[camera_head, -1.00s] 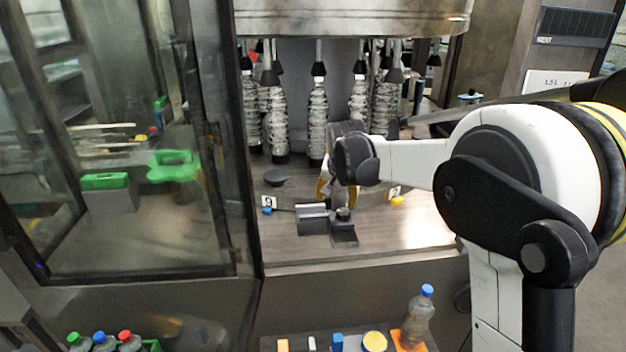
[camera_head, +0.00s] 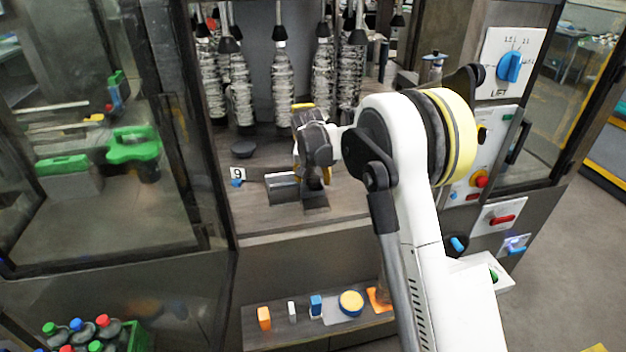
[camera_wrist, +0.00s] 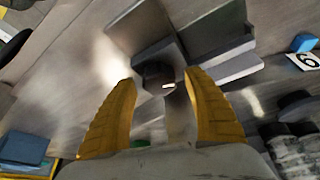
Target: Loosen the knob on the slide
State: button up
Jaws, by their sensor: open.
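The slide (camera_head: 283,187) is a grey metal block on a dark plate on the machine's deck. It also shows in the wrist view (camera_wrist: 210,45), upper middle to right. The dark knob (camera_wrist: 155,74) stands beside the block in the wrist view, just beyond and between my fingertips. In the head view my gripper (camera_head: 312,176) is over the slide's right part and hides the knob. In the wrist view my gripper (camera_wrist: 163,84) has its two yellow fingers apart, with nothing between the pads that I can make out. I cannot tell whether a finger touches the knob.
Wrapped bottles (camera_head: 282,85) hang behind the slide. A black disc (camera_head: 230,163) and a number 9 tag (camera_head: 238,174) are to its left. A glass door (camera_head: 90,130) is further left. A control panel (camera_head: 480,165) is at right. A lower shelf (camera_head: 280,335) holds small items.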

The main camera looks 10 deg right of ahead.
jog(key=c, duration=1.2)
jog(key=shift+n, duration=0.4)
jog(key=n+y, duration=0.2)
jog(key=n, duration=0.2)
jog(key=shift+n+b, duration=0.3)
jog(key=shift+b, duration=0.05)
jog(key=n+y, duration=0.1)
jog(key=n, duration=0.1)
jog(key=n+y, duration=0.1)
jog(key=n, duration=0.2)
jog(key=shift+n+g, duration=0.3)
jog(key=o, duration=1.2)
